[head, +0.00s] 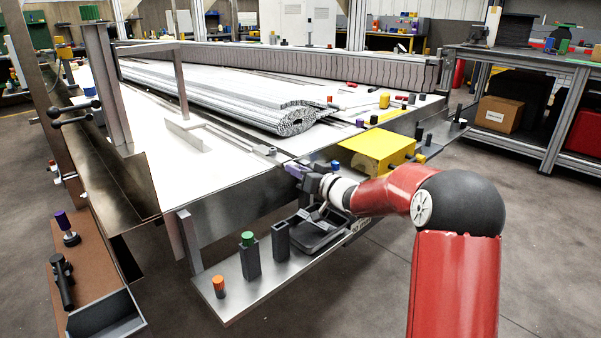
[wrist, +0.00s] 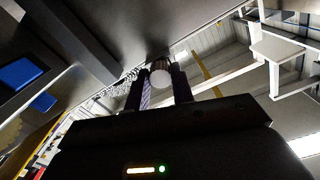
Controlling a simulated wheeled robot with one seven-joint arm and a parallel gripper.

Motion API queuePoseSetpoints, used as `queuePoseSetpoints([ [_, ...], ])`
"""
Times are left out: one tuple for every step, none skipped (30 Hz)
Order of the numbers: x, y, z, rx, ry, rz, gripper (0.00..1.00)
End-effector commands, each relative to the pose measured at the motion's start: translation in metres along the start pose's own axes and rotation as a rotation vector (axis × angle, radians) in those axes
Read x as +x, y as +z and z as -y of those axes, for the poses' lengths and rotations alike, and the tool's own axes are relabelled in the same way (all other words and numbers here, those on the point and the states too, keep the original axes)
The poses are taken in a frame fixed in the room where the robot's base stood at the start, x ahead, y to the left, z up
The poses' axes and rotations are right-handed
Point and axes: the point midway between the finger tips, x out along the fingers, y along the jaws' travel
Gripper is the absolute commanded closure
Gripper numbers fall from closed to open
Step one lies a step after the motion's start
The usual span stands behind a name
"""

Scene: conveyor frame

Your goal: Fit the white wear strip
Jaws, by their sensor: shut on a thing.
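My gripper (head: 300,173) is at the near edge of the conveyor frame (head: 235,196), above the front shelf. It is shut on a small piece with a pale round end (wrist: 160,77), which shows between the two fingers in the wrist view. A purple part shows at the gripper's tip in the head view; I cannot tell whether it belongs to the held piece. A thin pale rail (head: 235,137) runs along the white bed to a small grey block (head: 265,150). I cannot tell for sure which thing is the white wear strip.
A rolled slatted belt (head: 235,101) lies on the bed. A yellow box (head: 376,151) is right of my gripper. The front shelf (head: 232,297) holds a black tray (head: 318,236), a green-capped post (head: 249,258) and an orange-topped peg (head: 219,287). A brown side tray (head: 88,262) stands left.

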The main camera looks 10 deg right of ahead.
Motion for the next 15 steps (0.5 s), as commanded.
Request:
queuePoseSetpoints([
  [0.002, 0.0, 0.0, 0.0, 0.0, 0.0, 0.99],
  [0.003, 0.0, 0.0, 0.001, 0.0, 0.0, 0.99],
  [0.004, 0.001, 0.0, 0.001, 0.0, 0.001, 0.99],
  [0.005, 0.001, 0.0, 0.001, 0.0, 0.001, 0.99],
  [0.006, 0.001, 0.0, 0.001, 0.0, 0.001, 0.99],
  [0.007, 0.001, 0.0, 0.001, -0.001, 0.001, 0.99],
  [0.008, 0.001, 0.001, 0.001, -0.001, 0.001, 0.99],
  [0.009, 0.001, 0.0, 0.001, -0.001, 0.0, 0.99],
  [0.01, 0.001, 0.001, 0.001, -0.001, 0.0, 0.99],
  [0.011, 0.001, 0.0, 0.001, -0.001, 0.0, 0.99],
  [0.012, 0.001, 0.0, 0.001, -0.001, 0.0, 0.99],
  [0.012, 0.001, 0.0, 0.001, -0.001, 0.0, 0.99],
  [0.013, 0.001, 0.0, 0.001, -0.001, 0.0, 0.99],
  [0.013, 0.001, 0.0, 0.001, 0.0, 0.0, 0.99],
  [0.014, 0.001, 0.0, 0.001, 0.0, 0.0, 0.99],
])
